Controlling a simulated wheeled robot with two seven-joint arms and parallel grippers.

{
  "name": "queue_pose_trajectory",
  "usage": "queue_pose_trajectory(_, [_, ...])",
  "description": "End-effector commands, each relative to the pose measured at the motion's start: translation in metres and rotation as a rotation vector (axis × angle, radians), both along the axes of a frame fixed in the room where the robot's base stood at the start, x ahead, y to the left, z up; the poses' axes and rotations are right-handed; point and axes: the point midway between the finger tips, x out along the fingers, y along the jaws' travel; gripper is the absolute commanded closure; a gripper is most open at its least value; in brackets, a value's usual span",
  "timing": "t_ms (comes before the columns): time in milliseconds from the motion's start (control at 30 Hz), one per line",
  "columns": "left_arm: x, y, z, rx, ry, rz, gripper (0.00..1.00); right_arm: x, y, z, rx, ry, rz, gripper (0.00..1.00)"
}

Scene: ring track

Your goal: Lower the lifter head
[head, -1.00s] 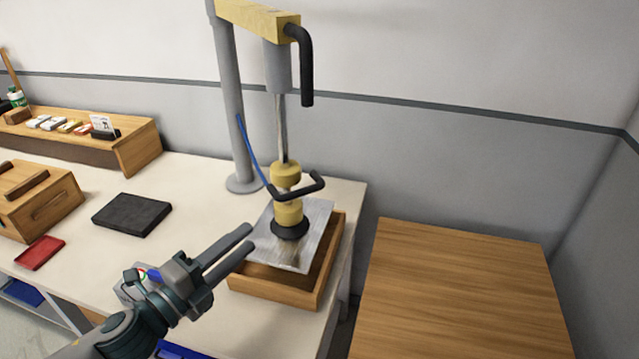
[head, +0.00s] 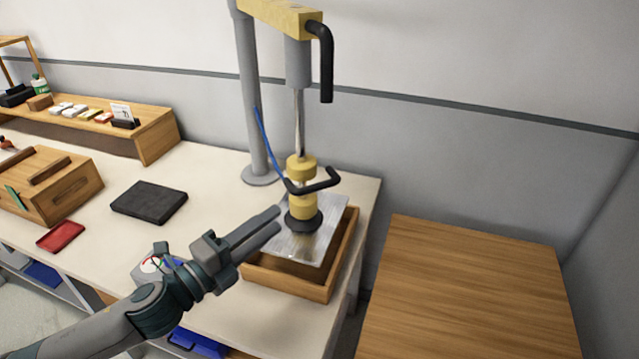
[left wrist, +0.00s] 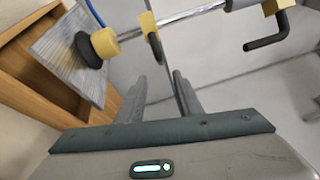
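The lifter head (head: 303,192) is yellow with a black suction cup and a black handle bar. It hangs on a thin rod from the yellow lifter arm on a grey post (head: 250,100). Its cup rests on, or just above, a grey metal plate (head: 325,240) in a wooden tray (head: 315,290). My left gripper (head: 276,222) is open and empty, just left of the head and apart from the handle. In the left wrist view the head (left wrist: 104,43) is up and left of the spread fingers (left wrist: 160,95). My right gripper is not in view.
A wooden table (head: 465,290) stands to the right across a gap. On the white bench (head: 215,185) are a black pad (head: 150,202), a red tray (head: 60,236) and a wooden box (head: 50,185). A wooden shelf (head: 155,140) is behind.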

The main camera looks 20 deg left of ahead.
Motion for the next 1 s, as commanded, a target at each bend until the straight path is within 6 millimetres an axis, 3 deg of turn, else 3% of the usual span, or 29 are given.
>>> queue_pose_trajectory(1000, [0.125, -0.059, 0.012, -0.002, 0.0, 0.001, 0.68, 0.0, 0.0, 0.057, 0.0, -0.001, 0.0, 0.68])
